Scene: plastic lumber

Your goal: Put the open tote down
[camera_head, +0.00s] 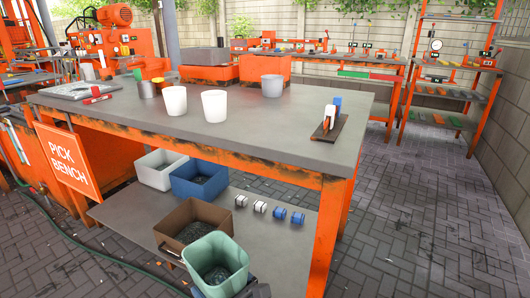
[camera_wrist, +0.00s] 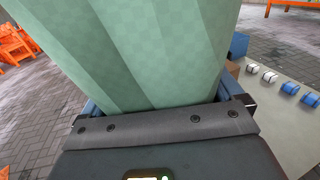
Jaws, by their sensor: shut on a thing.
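The open green tote (camera_head: 222,253) is upright at the front of the bench's lower shelf (camera_head: 262,238), with dark material inside. I cannot tell whether its base touches the shelf or hangs just off its edge. My gripper (camera_head: 256,289) shows only as a dark part at the tote's lower right. In the wrist view the pale green wall of the tote (camera_wrist: 140,50) fills the top, and my gripper (camera_wrist: 165,108) is shut on it, with a finger at each side. The tote's base is hidden there.
A brown tote (camera_head: 166,228), a blue tote (camera_head: 182,186) and a white tote (camera_head: 146,174) stand in a row behind the green one.

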